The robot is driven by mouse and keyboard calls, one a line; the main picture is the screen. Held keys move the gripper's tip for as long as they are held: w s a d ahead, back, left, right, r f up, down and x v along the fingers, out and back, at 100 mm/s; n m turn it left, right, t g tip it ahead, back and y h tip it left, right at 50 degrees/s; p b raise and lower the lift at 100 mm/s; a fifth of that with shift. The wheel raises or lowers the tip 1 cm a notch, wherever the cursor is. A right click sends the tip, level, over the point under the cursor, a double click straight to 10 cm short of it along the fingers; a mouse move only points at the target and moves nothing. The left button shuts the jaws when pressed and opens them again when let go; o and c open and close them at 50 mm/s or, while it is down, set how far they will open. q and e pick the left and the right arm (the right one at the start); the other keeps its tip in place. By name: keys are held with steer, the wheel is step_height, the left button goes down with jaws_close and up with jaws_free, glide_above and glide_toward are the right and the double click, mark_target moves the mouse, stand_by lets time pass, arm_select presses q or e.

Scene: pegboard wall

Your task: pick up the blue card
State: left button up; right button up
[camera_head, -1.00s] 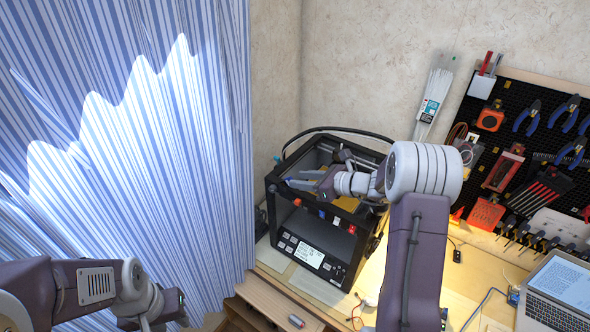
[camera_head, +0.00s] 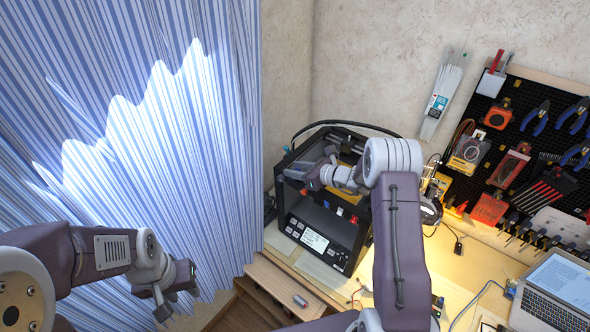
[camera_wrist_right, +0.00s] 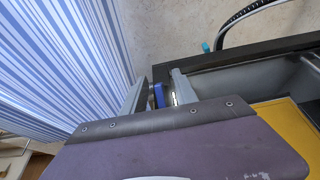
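A small blue piece, likely the blue card (camera_wrist_right: 158,95), shows between the fingers of my right gripper (camera_wrist_right: 160,93) in the right wrist view. It stands at the dark top rim of the black box-shaped machine (camera_head: 337,226). The fingers look apart, one on each side of the blue piece, and I see no clear grip on it. Its lower part is hidden. In the head view my right gripper (camera_head: 294,176) is over the machine's left top edge, and the card is too small to make out there. My left gripper (camera_head: 178,292) hangs at lower left, away from the machine; its fingers are unclear.
A striped curtain (camera_head: 150,130) fills the left. A pegboard with tools (camera_head: 533,150) and a laptop (camera_head: 558,295) are at right. A black cable (camera_head: 345,124) arches behind the machine.

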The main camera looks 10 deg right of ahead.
steer(key=shift+w+a, duration=0.15)
steer(key=shift+a, duration=0.05)
steer(key=shift+c, duration=0.6)
steer(key=c, duration=0.6)
steer(key=shift+s+d, duration=0.15)
steer(key=shift+s, duration=0.05)
jaws_close()
